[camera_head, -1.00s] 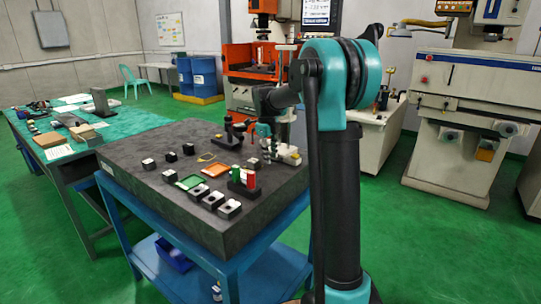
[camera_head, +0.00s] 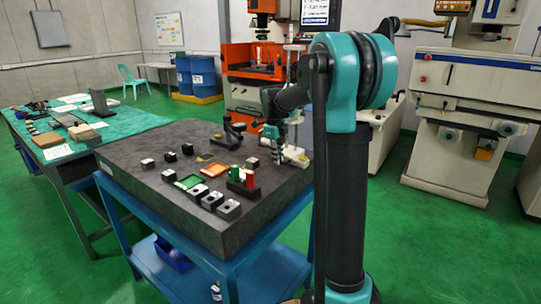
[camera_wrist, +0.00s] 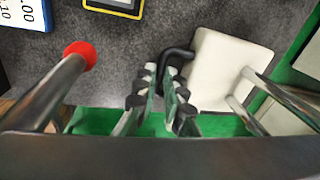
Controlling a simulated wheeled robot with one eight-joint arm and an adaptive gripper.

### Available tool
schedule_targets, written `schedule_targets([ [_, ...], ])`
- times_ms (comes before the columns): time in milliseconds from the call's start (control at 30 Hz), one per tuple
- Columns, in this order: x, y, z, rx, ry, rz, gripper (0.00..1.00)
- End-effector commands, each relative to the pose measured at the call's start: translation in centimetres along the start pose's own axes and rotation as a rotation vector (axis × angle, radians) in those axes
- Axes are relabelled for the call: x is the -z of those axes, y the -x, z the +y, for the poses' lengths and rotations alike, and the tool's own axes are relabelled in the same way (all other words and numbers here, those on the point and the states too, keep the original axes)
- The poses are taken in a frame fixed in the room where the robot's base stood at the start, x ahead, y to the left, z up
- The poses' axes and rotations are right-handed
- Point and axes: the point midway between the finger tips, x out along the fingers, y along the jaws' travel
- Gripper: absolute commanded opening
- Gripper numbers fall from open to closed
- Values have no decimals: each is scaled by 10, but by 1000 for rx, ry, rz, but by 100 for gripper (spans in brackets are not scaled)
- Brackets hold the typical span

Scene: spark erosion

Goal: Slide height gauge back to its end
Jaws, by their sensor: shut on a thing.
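The height gauge stands upright on the dark granite plate (camera_head: 140,170), near its far right edge. It has a pale base (camera_head: 296,158) and a tall thin column (camera_head: 289,62); my arm hides part of it. In the wrist view its white base (camera_wrist: 222,62) is right of my fingers, with metal columns rising from it. My gripper (camera_head: 275,136) is low over the plate at the gauge's left side. In the wrist view my gripper (camera_wrist: 168,88) is closed around a black bent part (camera_wrist: 178,54) beside the base, which seems to belong to the gauge.
A red-tipped rod (camera_wrist: 80,54) is left of my fingers. A black stand (camera_head: 231,130), a block with red and green cylinders (camera_head: 243,184), orange tray (camera_head: 215,170), green tray (camera_head: 190,182) and several small blocks occupy the plate. Green floor lies beyond the plate's right edge.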

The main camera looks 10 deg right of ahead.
Motion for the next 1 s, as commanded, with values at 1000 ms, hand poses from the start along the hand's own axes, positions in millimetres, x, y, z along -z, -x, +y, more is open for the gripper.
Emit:
schedule_targets([
  [1000, 31, 2, 1, 0, 0, 0, 31],
])
